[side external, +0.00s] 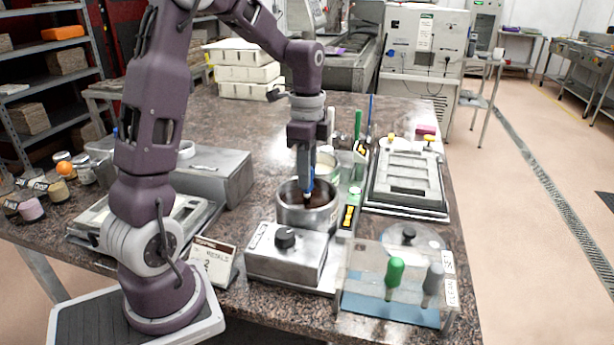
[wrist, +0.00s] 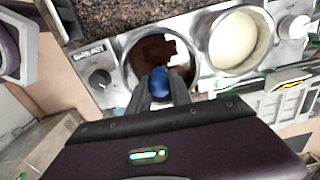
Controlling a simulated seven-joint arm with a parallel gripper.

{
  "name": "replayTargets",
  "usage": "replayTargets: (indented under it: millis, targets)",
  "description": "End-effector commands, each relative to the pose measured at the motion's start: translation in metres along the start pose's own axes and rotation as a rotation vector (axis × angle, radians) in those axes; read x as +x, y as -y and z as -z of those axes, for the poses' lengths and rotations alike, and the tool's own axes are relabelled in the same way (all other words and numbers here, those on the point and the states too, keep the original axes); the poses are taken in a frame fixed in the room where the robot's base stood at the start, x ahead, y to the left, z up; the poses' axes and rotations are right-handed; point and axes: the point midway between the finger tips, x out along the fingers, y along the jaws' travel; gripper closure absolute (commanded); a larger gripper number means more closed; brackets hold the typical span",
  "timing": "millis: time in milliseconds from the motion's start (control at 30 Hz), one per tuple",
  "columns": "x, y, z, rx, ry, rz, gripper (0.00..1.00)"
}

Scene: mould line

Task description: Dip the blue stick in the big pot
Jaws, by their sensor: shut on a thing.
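My gripper (side external: 308,183) points down over the front pot (side external: 322,218), a round metal pot with dark brown contents. It is shut on the blue stick (side external: 308,193), whose lower part reaches down into the pot's mouth; I cannot tell how deep the tip is. In the wrist view the gripper (wrist: 162,92) holds the round blue end of the stick (wrist: 159,82) at the near side of this pot (wrist: 128,62). A second pot (wrist: 233,40), with cream contents, is right beside it and looks similar in size there.
A heater block with a black knob (side external: 285,238) stands in front of the pot. A clear stand holds green-handled (side external: 394,272) and grey-handled (side external: 433,280) tools. A green stick (side external: 358,124) and another blue stick (side external: 370,112) stand behind. A metal mould (side external: 408,180) lies right.

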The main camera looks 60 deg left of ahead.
Motion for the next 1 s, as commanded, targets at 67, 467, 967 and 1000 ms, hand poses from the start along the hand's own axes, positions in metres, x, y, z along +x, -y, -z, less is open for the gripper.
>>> replayTargets:
  millis: [67,467,967,1000]
  targets:
    - [-0.006,0.000,0.000,0.000,-0.001,0.002,1.00]
    - [-0.032,0.000,0.000,0.000,-0.001,0.002,1.00]
    - [-0.061,0.000,0.000,0.000,-0.001,0.001,1.00]
    - [-0.061,0.000,0.000,0.000,-0.001,0.001,1.00]
